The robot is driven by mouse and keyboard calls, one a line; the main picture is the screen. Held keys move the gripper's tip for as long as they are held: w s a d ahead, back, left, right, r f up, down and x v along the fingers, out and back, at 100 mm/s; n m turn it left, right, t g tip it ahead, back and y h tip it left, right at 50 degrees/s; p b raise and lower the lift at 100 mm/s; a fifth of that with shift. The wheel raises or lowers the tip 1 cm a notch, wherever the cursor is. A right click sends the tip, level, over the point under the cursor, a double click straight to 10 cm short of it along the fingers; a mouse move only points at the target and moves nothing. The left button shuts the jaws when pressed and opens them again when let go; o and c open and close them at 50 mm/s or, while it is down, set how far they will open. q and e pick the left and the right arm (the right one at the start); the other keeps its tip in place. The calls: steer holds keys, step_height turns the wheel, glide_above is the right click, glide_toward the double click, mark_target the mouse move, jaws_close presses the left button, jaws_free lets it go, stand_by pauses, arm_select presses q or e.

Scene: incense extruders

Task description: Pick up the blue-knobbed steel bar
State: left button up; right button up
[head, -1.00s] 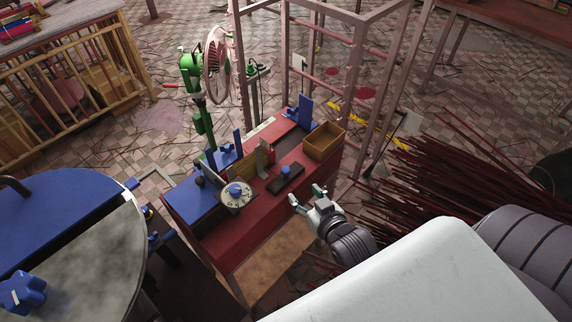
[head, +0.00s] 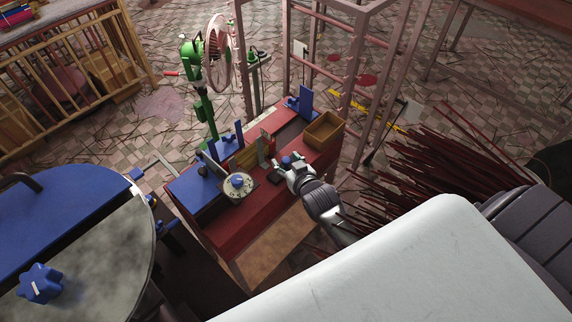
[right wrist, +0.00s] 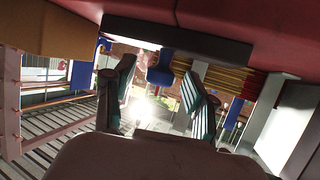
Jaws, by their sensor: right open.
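The steel bar (head: 274,179) is a dark flat bar on the red table, with a blue knob (head: 286,160) on top. In the head view my right gripper (head: 283,169) is over the bar, hiding much of it. In the right wrist view the scene looks upside down. There the dark bar (right wrist: 180,40) crosses the top and its blue knob (right wrist: 160,69) hangs between the two open fingers of my right gripper (right wrist: 160,85). I cannot tell whether the fingers touch the knob. My left gripper is not in view.
The red table (head: 262,208) also carries a round dial with a blue knob (head: 238,188), blue upright plates and a wooden box (head: 324,130). A green fan (head: 213,55) stands behind. A heap of dark red sticks (head: 440,170) lies to the right.

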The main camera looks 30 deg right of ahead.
steer(key=shift+w+f, duration=0.25)
steer(key=shift+w, duration=0.25)
steer(key=shift+s, duration=0.1)
jaws_close()
steer(key=shift+r, duration=0.15)
